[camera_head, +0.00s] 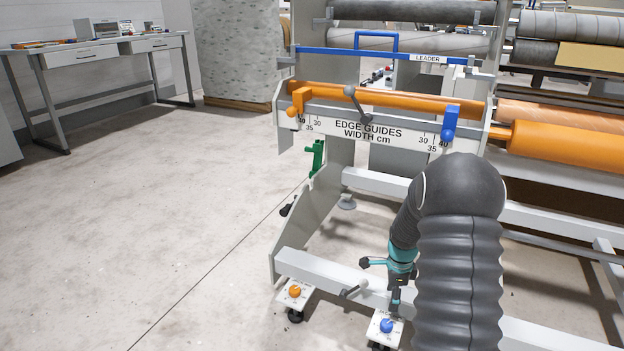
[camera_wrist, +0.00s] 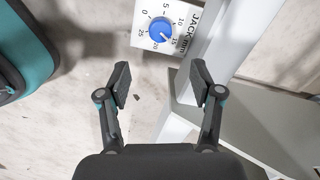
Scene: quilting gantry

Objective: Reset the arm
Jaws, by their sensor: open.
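My arm reaches down at the right of the head view, and my gripper (camera_head: 394,300) is low beside the white lower beam of the gantry, near the blue jack knob (camera_head: 387,325). In the wrist view my gripper (camera_wrist: 160,88) is open, its two dark fingers apart with nothing between them. The blue jack knob (camera_wrist: 163,29) on its white dial plate (camera_wrist: 186,14) lies beyond the fingertips, apart from them.
An orange jack knob (camera_head: 295,291) sits on the other foot. Above are the edge-guide plate (camera_head: 375,131), an orange guide (camera_head: 299,100), a blue guide (camera_head: 449,123) and a green lever (camera_head: 317,156). A desk (camera_head: 100,50) stands far left. The left floor is clear.

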